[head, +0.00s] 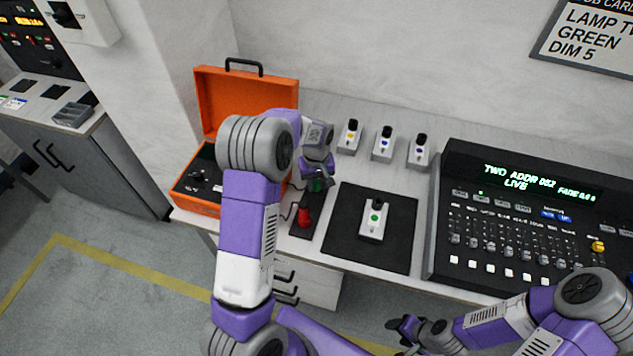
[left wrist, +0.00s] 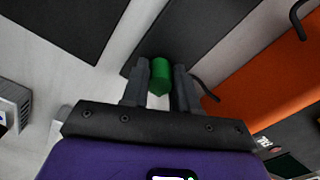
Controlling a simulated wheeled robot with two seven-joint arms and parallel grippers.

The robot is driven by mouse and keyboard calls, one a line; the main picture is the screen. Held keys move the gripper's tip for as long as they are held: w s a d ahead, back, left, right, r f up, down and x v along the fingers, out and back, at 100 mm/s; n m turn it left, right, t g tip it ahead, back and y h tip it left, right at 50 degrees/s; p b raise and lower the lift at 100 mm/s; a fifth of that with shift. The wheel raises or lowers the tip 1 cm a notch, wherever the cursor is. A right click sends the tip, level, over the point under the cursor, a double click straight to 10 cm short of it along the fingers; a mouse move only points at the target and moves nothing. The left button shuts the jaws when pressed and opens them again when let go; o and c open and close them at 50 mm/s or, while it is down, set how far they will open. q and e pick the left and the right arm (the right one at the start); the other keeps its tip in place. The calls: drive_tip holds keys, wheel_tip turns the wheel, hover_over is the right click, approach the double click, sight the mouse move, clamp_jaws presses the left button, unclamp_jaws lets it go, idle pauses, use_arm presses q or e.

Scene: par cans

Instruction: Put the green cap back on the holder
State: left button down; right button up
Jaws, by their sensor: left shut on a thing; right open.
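My left gripper (head: 317,187) is shut on the green cap (left wrist: 160,76), a small green cylinder held upright between the fingertips. In the head view the cap shows only as a bit of green between the fingers. The gripper is above the table, near a red upright piece (head: 304,216) on a narrow black pad. A white block with a green dot (head: 373,219) and a dark top stands on the large black mat, right of the gripper. I cannot tell which of these two is the holder. My right gripper (head: 405,326) is open and empty at the table's front.
An open orange case (head: 245,101) stands left, partly behind my left arm. Three white blocks with coloured dots (head: 384,145) stand at the back. A lighting console (head: 520,215) fills the right side. The large black mat (head: 396,251) has bare room around its block.

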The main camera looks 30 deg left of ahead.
use_arm(q)
drive_tip(key=shift+f, duration=0.25)
idle(0.7)
drive_tip(key=c, duration=0.8)
unclamp_jaws()
drive_tip(key=shift+r+p, duration=0.9)
drive_tip(key=shift+r, duration=2.85)
